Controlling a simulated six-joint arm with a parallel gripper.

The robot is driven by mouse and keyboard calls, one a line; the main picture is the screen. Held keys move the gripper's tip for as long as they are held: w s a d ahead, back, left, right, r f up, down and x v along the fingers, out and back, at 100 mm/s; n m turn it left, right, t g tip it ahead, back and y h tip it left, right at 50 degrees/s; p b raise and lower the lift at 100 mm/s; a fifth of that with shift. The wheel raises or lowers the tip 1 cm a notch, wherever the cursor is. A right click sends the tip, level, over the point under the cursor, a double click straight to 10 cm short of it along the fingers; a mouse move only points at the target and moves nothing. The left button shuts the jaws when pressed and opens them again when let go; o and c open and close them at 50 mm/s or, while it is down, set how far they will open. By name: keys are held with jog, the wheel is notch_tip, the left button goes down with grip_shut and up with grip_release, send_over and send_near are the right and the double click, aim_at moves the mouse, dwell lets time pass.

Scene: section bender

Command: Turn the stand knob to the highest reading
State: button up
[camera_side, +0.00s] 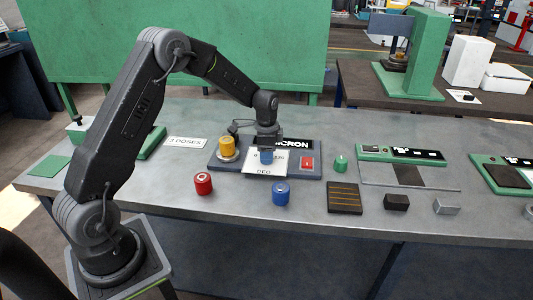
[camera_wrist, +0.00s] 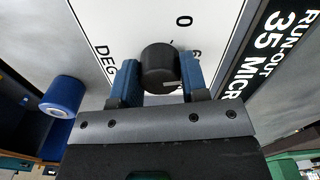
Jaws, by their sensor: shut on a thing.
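The black stand knob (camera_wrist: 160,66) sits on a white dial plate (camera_wrist: 122,22) marked "DEG" and "0". A white pointer mark on the knob points toward the right in the wrist view. My gripper (camera_wrist: 160,78) has its blue fingers on either side of the knob, shut on it. In the side view my gripper (camera_side: 267,156) is low over the white plate (camera_side: 265,172) on the stand, and hides the knob. A black display (camera_wrist: 267,75) beside the plate reads "RUN-OUT 35 MICR", with the end cut off; in the side view it is partly covered by my arm.
The stand (camera_side: 221,167) also carries a yellow cylinder (camera_side: 227,145) and a red button (camera_side: 307,162). A red cylinder (camera_side: 203,184) and a blue cylinder (camera_side: 281,194) stand in front. A green knob-like piece (camera_side: 340,164) and a dark ridged block (camera_side: 345,199) are to the right.

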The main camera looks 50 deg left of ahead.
jog(key=shift+m, duration=0.6)
jog(key=o, duration=0.9)
jog(key=shift+r, duration=6.95)
